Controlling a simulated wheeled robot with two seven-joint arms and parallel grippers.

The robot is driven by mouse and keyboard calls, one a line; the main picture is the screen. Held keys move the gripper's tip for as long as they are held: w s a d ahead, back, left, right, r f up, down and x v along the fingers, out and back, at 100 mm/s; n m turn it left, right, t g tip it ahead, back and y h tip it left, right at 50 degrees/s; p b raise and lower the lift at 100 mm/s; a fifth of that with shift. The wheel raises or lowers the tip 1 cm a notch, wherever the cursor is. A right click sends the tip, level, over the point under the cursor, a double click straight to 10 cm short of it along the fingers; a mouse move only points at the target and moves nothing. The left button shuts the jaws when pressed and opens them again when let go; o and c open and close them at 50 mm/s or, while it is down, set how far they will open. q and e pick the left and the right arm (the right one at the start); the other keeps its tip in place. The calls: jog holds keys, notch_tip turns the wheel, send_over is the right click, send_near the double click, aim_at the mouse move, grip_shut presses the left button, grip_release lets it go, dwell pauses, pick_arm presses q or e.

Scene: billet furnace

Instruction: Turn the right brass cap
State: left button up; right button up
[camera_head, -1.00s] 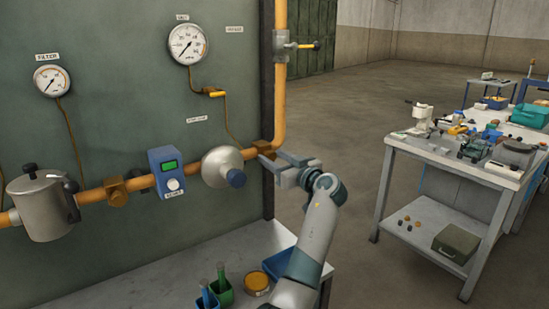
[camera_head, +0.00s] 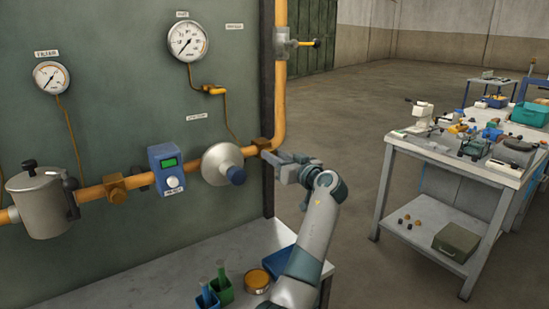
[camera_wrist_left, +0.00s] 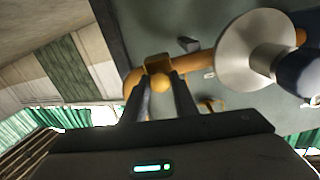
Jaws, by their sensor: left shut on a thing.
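The right brass cap (camera_wrist_left: 160,83) shows in the left wrist view as a small round golden knob below a square brass fitting (camera_wrist_left: 158,63) on the orange pipe. The same fitting (camera_head: 261,144) sits on the pipe near its bend in the head view. There the cap is mostly hidden by my gripper. My left gripper (camera_head: 269,157) reaches in from the right, its fingers shut on the cap. In the wrist view the two dark fingers (camera_wrist_left: 160,88) lie on either side of the cap. My right gripper is not in view.
A silver disc-shaped fitting with a blue end (camera_head: 222,165) is close left of my gripper. Further left are a blue meter (camera_head: 166,168), another brass fitting (camera_head: 114,188) and a steel pot (camera_head: 40,207). Below is a bench (camera_head: 150,278) with containers.

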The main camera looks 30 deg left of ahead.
pick_arm(q)
jog(key=m+p, duration=0.3)
jog(key=m, duration=0.8)
jog(key=shift+r, duration=0.15)
jog(key=m+p, duration=0.3)
jog(key=m, duration=0.2)
jog(key=shift+m+p, duration=1.25)
jog(key=shift+m, duration=0.25)
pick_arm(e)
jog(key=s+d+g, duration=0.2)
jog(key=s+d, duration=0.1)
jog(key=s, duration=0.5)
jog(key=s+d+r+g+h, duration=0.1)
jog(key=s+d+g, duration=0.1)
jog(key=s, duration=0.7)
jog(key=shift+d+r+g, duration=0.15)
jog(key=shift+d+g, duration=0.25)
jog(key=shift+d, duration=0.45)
pick_arm(q)
jog(key=shift+f, duration=0.2)
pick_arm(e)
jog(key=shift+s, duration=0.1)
pick_arm(q)
jog(key=o, duration=1.1)
jog(key=shift+c, duration=0.2)
jog(key=shift+w+d, duration=0.1)
